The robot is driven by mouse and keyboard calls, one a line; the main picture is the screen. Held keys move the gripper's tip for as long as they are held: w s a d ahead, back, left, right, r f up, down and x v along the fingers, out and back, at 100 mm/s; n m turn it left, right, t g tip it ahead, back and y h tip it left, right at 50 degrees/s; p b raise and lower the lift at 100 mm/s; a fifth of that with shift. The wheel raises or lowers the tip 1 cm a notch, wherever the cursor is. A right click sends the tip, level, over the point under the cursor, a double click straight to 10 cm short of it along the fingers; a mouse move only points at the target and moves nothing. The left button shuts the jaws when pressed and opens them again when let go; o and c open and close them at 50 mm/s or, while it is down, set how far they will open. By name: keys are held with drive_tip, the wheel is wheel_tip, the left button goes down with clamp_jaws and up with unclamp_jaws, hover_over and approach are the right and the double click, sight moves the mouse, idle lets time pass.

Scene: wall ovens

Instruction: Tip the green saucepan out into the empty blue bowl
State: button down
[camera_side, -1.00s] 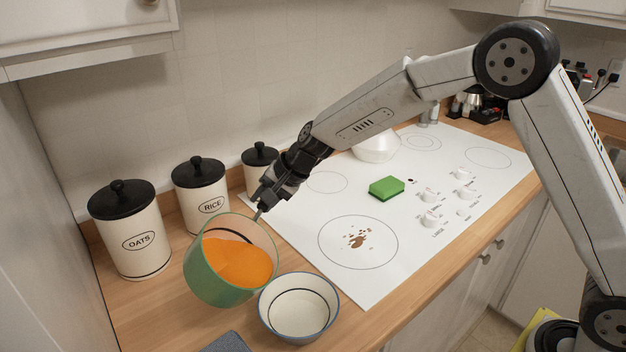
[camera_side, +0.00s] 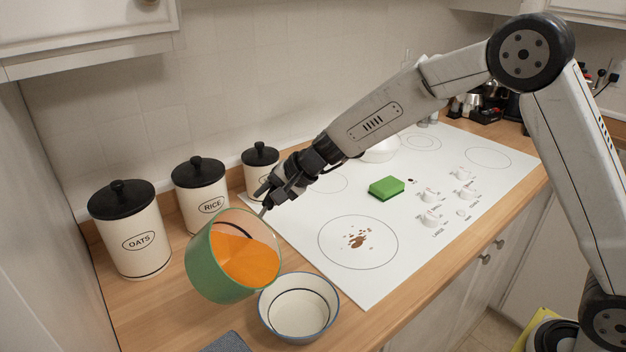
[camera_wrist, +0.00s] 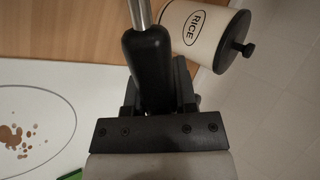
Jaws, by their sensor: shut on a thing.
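The green saucepan (camera_side: 212,278) is held in the air at the left of the side view, tilted toward the blue bowl. Orange liquid (camera_side: 250,262) lies inside it, close to the lower rim on the right. The white bowl with a blue rim (camera_side: 298,308) stands upright on the counter, below and right of the pan, and looks empty. My gripper (camera_side: 268,197) is shut on the pan's handle. The black handle (camera_wrist: 146,65) shows between the fingers in the wrist view, with its metal shaft running up out of frame. The pan itself is outside the wrist view.
Canisters marked oats (camera_side: 130,235) and rice (camera_side: 203,200), and a smaller one (camera_side: 260,165), stand behind the pan. The white cooktop (camera_side: 300,220) has brown spills (camera_side: 357,239) and a green sponge (camera_side: 386,188). A grey item (camera_side: 227,342) lies at the front edge.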

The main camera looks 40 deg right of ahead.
drive_tip(key=shift+s+d+r+t+y+b, duration=0.15)
drive_tip(key=shift+r+t+y+b, duration=0.05)
drive_tip(key=shift+r+t+y, duration=0.2)
drive_tip(key=shift+s+d+r+t+y+b, duration=0.1)
drive_tip(key=shift+s+r+t+y+b, duration=0.05)
drive_tip(key=shift+r+t+y, duration=0.2)
idle(1.0)
drive_tip(key=shift+s+d+r+t+y+b, duration=0.3)
drive_tip(key=shift+t+y+b, duration=0.2)
drive_tip(key=shift+t+b, duration=0.15)
drive_tip(key=shift+s+d+r+t+y+b, duration=0.25)
drive_tip(key=shift+t+y+b, duration=0.25)
drive_tip(key=shift+b, duration=0.15)
idle(1.4)
drive_tip(key=shift+s+d+r+t+y+b, duration=0.2)
drive_tip(key=shift+s+d+t+y+b, duration=0.1)
drive_tip(key=shift+s+d+t, duration=0.15)
drive_tip(key=shift+s+d+r+t+y+b, duration=0.15)
drive_tip(key=shift+s+d+t+y+b, duration=0.15)
drive_tip(key=shift+s, duration=0.2)
idle(0.5)
drive_tip(key=shift+s+d+r+t+y+b, duration=0.15)
drive_tip(key=shift+s+d+t+y+b, duration=0.2)
drive_tip(key=shift+t+y+b, duration=0.2)
idle(0.8)
